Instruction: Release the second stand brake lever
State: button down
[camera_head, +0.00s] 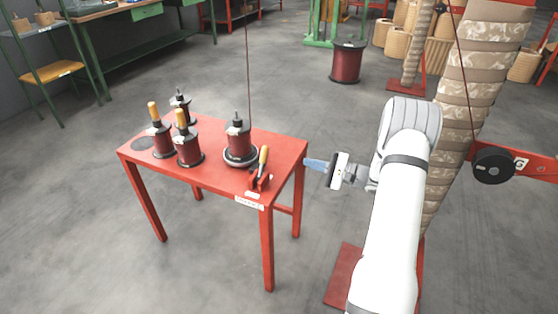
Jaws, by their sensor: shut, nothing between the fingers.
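A red table (215,185) stands left of my arm. At its front right corner is a small lever with a wooden-coloured handle (263,158) on a red and black base (259,180); the handle stands up, slightly tilted. Just behind it, a dark red spool (238,145) sits on a round base, with a thin wire rising from its top. My gripper (308,163) is shut and empty, pointing left at the table's right edge, apart from the lever. A label (249,202) is on the front edge, too small to read surely.
Several other spools (188,150) stand on the table's left half, some with wooden handles. A tan wrapped column (480,95) and a red arm with a black wheel (493,166) are at right. Another spool (346,62) stands on the floor behind. Floor around the table is clear.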

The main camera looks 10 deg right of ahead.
aim_at(262, 163)
jog(key=shift+a, duration=0.1)
jog(key=b+x, duration=0.1)
jog(key=x, duration=0.9)
jog(key=shift+a+b, duration=0.1)
jog(key=shift+b, duration=0.3)
jog(key=shift+s+a+r, duration=0.65)
jog(key=shift+s+a, duration=0.05)
jog(key=shift+s, duration=0.05)
jog(key=shift+s+a+r, duration=0.4)
jog(key=shift+s+a, duration=0.05)
jog(key=shift+a, duration=0.05)
jog(key=shift+d, duration=0.45)
jog(key=shift+a, duration=0.15)
jog(key=shift+s+b, duration=0.1)
jog(key=shift+b, duration=0.5)
